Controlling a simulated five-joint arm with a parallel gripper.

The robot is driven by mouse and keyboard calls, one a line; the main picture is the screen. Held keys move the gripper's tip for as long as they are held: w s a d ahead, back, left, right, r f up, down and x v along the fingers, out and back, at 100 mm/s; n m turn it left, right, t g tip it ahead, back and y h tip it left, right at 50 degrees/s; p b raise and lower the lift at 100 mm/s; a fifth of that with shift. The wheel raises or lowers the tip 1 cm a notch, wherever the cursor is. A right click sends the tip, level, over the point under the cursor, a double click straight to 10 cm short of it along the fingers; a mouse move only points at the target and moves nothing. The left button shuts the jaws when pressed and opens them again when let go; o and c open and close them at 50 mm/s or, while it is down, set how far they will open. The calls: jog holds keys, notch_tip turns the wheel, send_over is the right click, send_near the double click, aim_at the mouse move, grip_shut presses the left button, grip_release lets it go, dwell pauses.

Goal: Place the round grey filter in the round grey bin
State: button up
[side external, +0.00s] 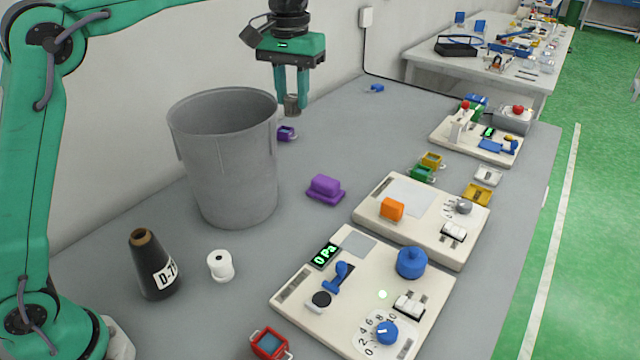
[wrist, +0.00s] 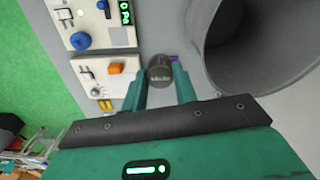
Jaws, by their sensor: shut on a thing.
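My gripper (side external: 292,97) is shut on a small round dark grey filter (side external: 291,106). It holds the filter between its fingertips, above the table and just to the right of the round grey bin (side external: 225,160). In the wrist view the filter (wrist: 160,71) sits between the two green fingers (wrist: 160,88). The bin's open mouth (wrist: 255,90) is to the right of the filter there. The filter is outside the bin's rim in both views. The bin stands upright, and its bottom inside is hidden in the side view.
A black cone (side external: 152,265) and a white spool (side external: 220,266) stand in front of the bin. A purple block (side external: 325,189) lies right of it. Panels with knobs (side external: 365,295) fill the right front. The wall (side external: 130,110) runs close behind the bin.

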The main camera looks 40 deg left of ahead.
jog(key=w+a, duration=0.3)
jog(key=a, duration=1.6)
jog(key=f, duration=2.5)
jog(key=shift+a+f, duration=0.25)
jog(key=shift+f, duration=0.1)
jog(key=shift+f, duration=0.1)
jog(key=shift+f, duration=1.85)
jog(key=shift+f, duration=0.1)
jog(key=o, duration=0.9)
jog(key=shift+o, duration=0.2)
